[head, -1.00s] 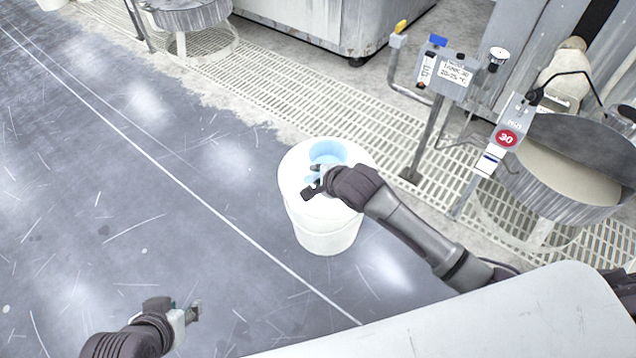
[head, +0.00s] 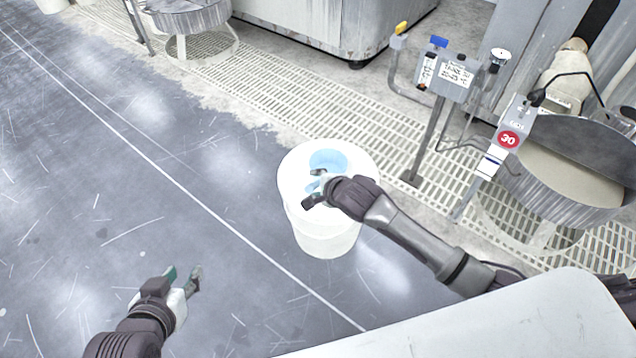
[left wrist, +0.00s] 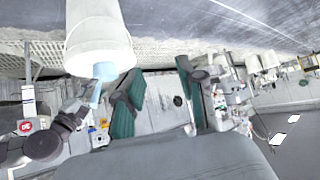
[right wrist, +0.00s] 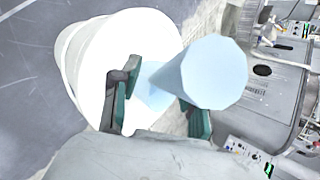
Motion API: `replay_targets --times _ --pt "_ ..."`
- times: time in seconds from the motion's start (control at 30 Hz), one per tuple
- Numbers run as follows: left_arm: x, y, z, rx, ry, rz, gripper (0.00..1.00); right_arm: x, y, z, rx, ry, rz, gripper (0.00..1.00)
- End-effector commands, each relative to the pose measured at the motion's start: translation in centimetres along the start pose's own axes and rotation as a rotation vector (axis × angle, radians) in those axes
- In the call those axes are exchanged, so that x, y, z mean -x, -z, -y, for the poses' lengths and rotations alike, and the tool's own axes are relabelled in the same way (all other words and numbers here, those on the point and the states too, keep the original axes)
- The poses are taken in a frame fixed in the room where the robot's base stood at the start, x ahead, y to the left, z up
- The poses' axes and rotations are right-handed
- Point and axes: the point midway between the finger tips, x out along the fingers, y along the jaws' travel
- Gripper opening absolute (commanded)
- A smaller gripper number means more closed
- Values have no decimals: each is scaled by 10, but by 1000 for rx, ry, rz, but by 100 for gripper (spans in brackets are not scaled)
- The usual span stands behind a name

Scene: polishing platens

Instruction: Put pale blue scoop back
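The pale blue scoop (head: 328,160) is at the top of the white bucket (head: 325,238). Contact with the fingers is hard to tell. The left wrist view also shows the scoop (left wrist: 103,72) projecting from the bucket's top. My left gripper (head: 182,278) is open and empty, low over the floor at left.
A grating (head: 270,95) runs behind the bucket. A control post (head: 428,140) and a round platen (head: 565,195) labelled 30 stand to the right. A pale flat surface (head: 500,325) fills the lower right. The grey floor at left is clear.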

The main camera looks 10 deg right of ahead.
Motion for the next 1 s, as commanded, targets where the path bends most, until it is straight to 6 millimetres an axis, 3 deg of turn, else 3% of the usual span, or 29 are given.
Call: replay_targets --times 0.27,0.37,0.57,0.8,1.0 --pt "0 0 0 0 0 1 39 3 -1 3 1 2 1 45" --pt "4 -11 1 1 2 62 39 9 -1 2 -1 0 1 45" --pt "21 -49 6 6 14 273 39 34 -1 3 0 0 1 45" --pt "56 -98 12 15 28 551 39 66 -1 3 1 1 0 45" --pt "63 -86 12 15 28 544 39 105 -1 3 -1 0 1 45"
